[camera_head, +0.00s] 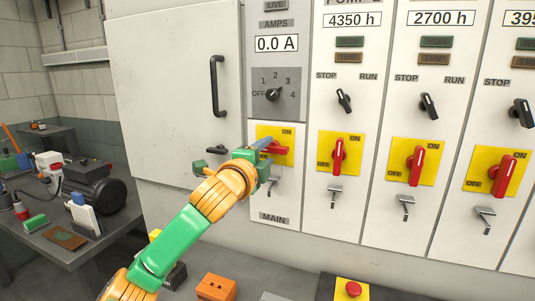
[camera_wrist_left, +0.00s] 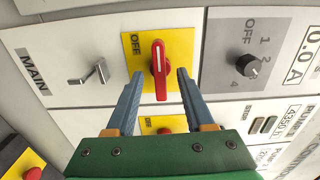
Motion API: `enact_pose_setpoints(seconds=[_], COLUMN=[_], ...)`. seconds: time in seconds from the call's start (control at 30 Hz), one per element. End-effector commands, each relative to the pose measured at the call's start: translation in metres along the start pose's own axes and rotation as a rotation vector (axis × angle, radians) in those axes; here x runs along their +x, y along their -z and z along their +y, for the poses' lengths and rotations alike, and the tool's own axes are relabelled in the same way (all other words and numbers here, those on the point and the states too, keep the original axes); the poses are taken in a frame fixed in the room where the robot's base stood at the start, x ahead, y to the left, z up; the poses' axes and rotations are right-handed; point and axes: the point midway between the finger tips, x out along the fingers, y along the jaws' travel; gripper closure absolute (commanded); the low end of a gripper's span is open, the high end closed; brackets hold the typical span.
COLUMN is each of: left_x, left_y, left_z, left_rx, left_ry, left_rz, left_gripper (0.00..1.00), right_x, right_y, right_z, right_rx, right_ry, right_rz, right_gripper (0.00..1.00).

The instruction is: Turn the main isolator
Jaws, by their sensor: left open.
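The main isolator is a red handle on a yellow plate (camera_head: 261,131) in the panel labelled MAIN. In the head view the red handle (camera_head: 278,148) lies roughly level, partly hidden by my gripper. In the left wrist view the same handle (camera_wrist_left: 158,68) stands upright in the picture, beside the word OFF. My left gripper (camera_head: 269,152) is in front of this plate. In the left wrist view its two blue-grey fingers (camera_wrist_left: 160,76) are apart, one on each side of the handle, with gaps visible. Contact cannot be told. My right gripper is not in view.
A metal padlock hasp (camera_wrist_left: 95,73) and a selector knob (camera_head: 272,95) sit near the plate. Similar red handles (camera_head: 338,153) are on panels to the right. A black door handle (camera_head: 217,86) is at left. A red push button (camera_head: 353,288) and an orange block (camera_head: 216,288) are below.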

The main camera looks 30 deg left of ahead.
Motion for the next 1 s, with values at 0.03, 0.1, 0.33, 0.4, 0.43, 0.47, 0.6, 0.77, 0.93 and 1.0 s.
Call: enact_pose_setpoints(seconds=[0.03,0.1,0.33,0.4,0.43,0.47,0.6,0.77,0.93,1.0], left_x=[-0.002,-0.004,-0.007,-0.007,-0.007,-0.007,-0.013,-0.03,-0.047,-0.054], left_y=[0.0,0.0,0.0,0.0,0.0,0.0,0.0,0.0,0.0,0.0], left_z=[0.001,0.001,0.0,0.0,0.0,0.0,0.001,0.001,0.001,0.001], left_rx=[0.001,0.002,0.003,0.003,0.003,0.003,0.002,0.003,0.002,0.002], left_ry=[0.001,0.001,0.0,0.0,0.0,0.0,0.003,0.003,0.003,0.003], left_rz=[0.0,0.0,-0.001,-0.001,-0.001,-0.001,0.0,0.0,0.0,0.0], left_gripper=[0.47,0.47,0.47,0.47,0.47,0.47,0.47,0.47,0.47,0.47], right_x=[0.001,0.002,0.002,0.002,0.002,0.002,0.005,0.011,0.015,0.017], right_y=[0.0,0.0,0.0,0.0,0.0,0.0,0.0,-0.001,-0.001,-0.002], right_z=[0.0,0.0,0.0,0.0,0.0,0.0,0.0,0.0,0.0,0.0], right_rx=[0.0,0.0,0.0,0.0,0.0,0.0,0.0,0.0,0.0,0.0], right_ry=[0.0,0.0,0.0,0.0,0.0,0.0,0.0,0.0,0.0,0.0], right_rz=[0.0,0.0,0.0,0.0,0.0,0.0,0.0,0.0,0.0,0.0], right_gripper=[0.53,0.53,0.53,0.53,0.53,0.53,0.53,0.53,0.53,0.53])
